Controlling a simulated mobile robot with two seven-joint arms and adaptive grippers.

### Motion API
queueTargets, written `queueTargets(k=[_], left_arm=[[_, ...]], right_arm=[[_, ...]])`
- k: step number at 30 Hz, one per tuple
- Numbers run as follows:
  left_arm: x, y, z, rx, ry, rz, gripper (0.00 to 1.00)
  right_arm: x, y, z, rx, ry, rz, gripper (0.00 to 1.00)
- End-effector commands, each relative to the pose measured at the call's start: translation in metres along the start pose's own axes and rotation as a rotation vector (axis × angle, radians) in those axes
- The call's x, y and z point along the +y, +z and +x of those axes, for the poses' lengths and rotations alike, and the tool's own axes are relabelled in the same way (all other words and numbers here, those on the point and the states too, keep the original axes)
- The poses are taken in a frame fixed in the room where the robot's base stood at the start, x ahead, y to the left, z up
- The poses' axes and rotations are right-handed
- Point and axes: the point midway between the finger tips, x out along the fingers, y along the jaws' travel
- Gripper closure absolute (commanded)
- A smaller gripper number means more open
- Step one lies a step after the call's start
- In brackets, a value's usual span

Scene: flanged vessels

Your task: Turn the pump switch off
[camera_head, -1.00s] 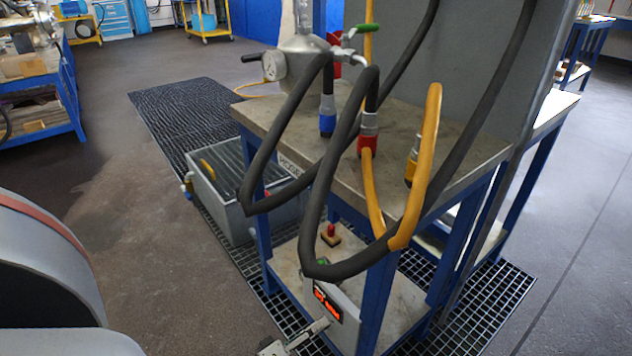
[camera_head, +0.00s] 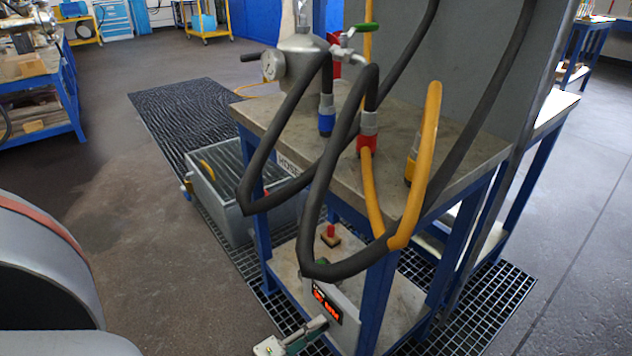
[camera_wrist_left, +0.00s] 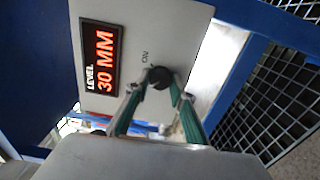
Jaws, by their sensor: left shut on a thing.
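The pump switch is a round black knob (camera_wrist_left: 159,77) on a light grey control box (camera_wrist_left: 140,30), with an "ON" mark beside it in the left wrist view. My left gripper (camera_wrist_left: 161,84) is shut on the knob, one finger on each side. In the head view, the control box (camera_head: 347,316) is on the lower part of the blue-framed bench, and my left gripper (camera_head: 318,327) reaches its face from the lower left. The knob is hidden there. My right gripper is not in view.
Black hoses (camera_head: 312,235) and a yellow hose (camera_head: 376,203) loop in front of the bench (camera_head: 400,128), close above the box. A metal vessel (camera_head: 302,60) stands on top. A grey tank (camera_head: 228,205) stands left on floor grating. Open floor (camera_head: 150,240) lies further left.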

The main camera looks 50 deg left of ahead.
Motion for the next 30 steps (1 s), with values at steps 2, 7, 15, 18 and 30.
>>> queueTargets(k=[2,7,15,18,30], left_arm=[[-0.001,0.000,-0.001,0.000,-0.001,-0.003,0.98],[-0.001,0.000,-0.001,0.000,-0.001,-0.002,0.98],[-0.001,0.000,-0.001,0.000,-0.001,-0.001,0.60],[0.000,0.000,0.000,0.000,0.000,0.000,0.60],[-0.001,0.000,-0.043,-0.001,-0.004,0.000,0.60]], right_arm=[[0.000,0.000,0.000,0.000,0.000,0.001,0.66],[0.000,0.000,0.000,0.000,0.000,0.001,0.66],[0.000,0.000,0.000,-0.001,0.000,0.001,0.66],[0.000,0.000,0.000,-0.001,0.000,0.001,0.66],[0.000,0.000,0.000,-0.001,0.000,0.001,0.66]])
